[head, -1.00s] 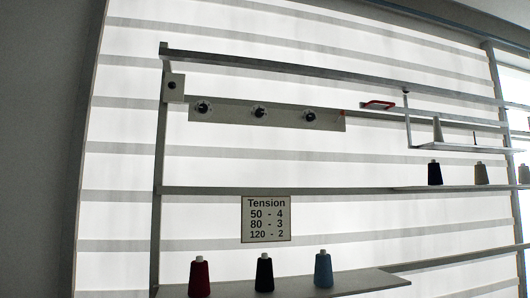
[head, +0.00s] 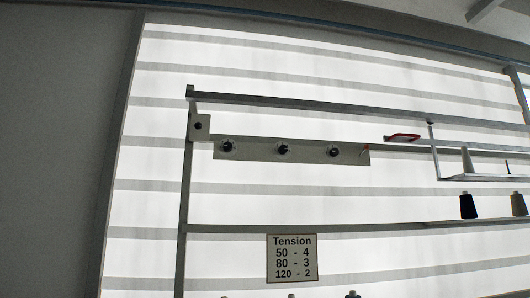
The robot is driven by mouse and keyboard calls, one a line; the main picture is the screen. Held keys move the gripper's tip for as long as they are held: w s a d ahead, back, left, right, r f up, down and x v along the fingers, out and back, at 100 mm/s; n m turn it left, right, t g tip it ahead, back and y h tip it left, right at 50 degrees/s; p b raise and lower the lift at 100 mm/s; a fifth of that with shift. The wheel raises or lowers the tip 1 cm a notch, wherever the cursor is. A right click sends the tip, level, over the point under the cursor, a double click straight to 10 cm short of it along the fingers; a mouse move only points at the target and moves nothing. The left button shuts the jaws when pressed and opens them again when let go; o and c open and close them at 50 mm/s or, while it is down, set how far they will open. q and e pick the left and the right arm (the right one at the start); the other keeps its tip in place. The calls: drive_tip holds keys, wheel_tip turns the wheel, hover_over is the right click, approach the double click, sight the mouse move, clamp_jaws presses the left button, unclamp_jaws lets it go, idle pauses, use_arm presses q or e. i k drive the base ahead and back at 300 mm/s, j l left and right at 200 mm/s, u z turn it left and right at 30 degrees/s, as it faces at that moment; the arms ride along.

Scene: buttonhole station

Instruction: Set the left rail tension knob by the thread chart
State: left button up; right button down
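In the head view a pale rail plate (head: 256,156) carries three dark round knobs on light dials. The left knob (head: 228,147), the middle knob (head: 283,149) and the right knob (head: 333,152) sit in a row. Their settings are too small to read. The thread chart (head: 292,258) hangs below and reads Tension, 50 - 4, 80 - 3, 120 - 2. Only the tops of the thread cones below it show at the bottom edge. Neither gripper is in view.
A small plate with a dark round part (head: 199,127) is fixed at the frame's upper left. A red-edged item (head: 403,138) sits on the rail at right. Dark (head: 467,205) and grey (head: 518,205) cones stand on a right shelf. A bright slatted panel lies behind.

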sight(227, 147)
drive_tip(key=i+l+u, duration=0.1)
drive_tip(key=i, duration=0.9)
